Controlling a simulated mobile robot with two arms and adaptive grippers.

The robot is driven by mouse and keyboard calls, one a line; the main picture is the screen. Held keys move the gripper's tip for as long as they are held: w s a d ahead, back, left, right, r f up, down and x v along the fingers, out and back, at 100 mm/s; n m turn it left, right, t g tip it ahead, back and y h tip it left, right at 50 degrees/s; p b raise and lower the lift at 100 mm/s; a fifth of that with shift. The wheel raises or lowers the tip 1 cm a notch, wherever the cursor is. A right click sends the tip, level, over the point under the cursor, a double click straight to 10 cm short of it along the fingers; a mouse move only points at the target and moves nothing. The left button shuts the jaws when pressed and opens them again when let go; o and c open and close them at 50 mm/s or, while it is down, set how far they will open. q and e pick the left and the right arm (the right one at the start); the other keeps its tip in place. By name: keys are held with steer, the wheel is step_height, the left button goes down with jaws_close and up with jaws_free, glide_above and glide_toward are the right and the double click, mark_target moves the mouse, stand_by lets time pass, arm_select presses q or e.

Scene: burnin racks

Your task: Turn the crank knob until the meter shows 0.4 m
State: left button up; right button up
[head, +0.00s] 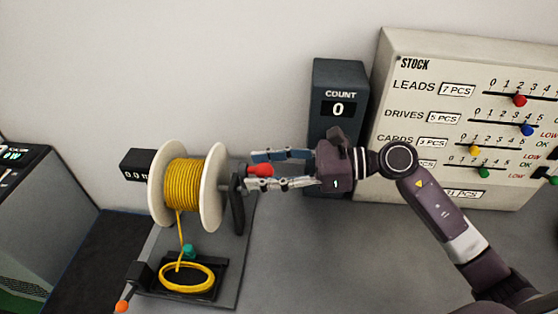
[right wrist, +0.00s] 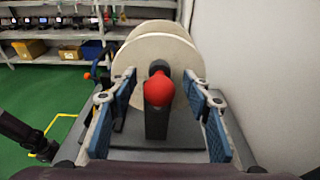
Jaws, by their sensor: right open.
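The red crank knob (head: 260,170) sits at the top of the dark crank arm (head: 237,205), on the right side of a white spool (head: 213,190) wound with yellow cable (head: 182,184). The black meter (head: 136,165) behind the spool reads 0.0; its right part is hidden by the spool flange. My right gripper (head: 252,170) is open, with one finger on each side of the knob. In the right wrist view the knob (right wrist: 158,90) stands between the spread fingers, with gaps on both sides.
Yellow cable runs down to a coil (head: 187,277) in a black tray, near an orange-tipped lever (head: 122,306). A dark COUNT box (head: 338,75) showing 0 and a STOCK slider board (head: 420,70) stand behind my right arm. The grey bench front (head: 330,270) is clear.

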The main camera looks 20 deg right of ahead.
steer(key=shift+w+a+f, duration=0.1)
steer(key=shift+a, duration=0.1)
steer(key=c, duration=1.2)
steer(key=shift+w+d+f+b, duration=0.15)
steer(key=shift+w+b, duration=0.25)
steer(key=shift+w+d+f+b, duration=0.15)
steer(key=shift+w+b, duration=0.2)
steer(key=shift+b, duration=0.05)
steer(key=shift+w+d, duration=0.2)
steer(key=shift+w, duration=0.3)
steer(key=shift+b, duration=0.3)
